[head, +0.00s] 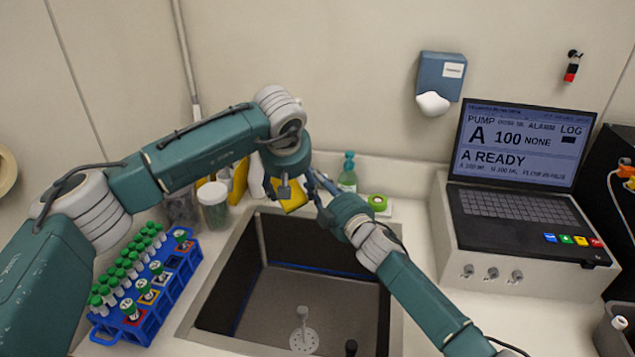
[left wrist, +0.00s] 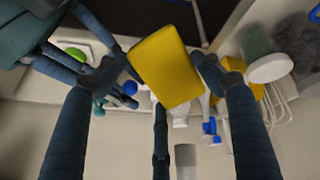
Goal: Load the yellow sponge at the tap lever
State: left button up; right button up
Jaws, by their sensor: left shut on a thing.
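The yellow sponge (head: 294,198) is above the back edge of the sink in the head view. My left gripper (head: 286,184) is shut on it from above. In the left wrist view the sponge (left wrist: 165,66) sits tilted between the two dark fingertips. My right gripper (head: 322,192) is close beside the sponge, to its right in the head view. It also shows at the upper left of the left wrist view (left wrist: 100,72). Whether its fingers are open or shut is unclear. I cannot make out the tap lever; the arms cover much of the sink's back edge.
The sink (head: 320,290) is below, with a drain strainer (head: 304,339) in it. A blue rack (head: 165,300) of green-capped tubes stands left. Behind are a clear jar (head: 214,212), a green bottle (head: 348,178) and green tape (head: 377,202). A laptop (head: 520,170) is right.

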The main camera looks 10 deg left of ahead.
grip_shut()
jog(key=shift+s+f+n+t+y, duration=0.25)
jog(key=shift+s+f+n, duration=0.1)
jog(key=shift+f, duration=0.25)
jog(key=shift+s+f+n+t+y, duration=0.15)
jog(key=shift+s+f+n+t, duration=0.15)
jog(key=shift+f, duration=0.3)
jog(key=shift+o, duration=2)
grip_release()
jog(key=shift+d, duration=0.1)
jog(key=v, duration=1.2)
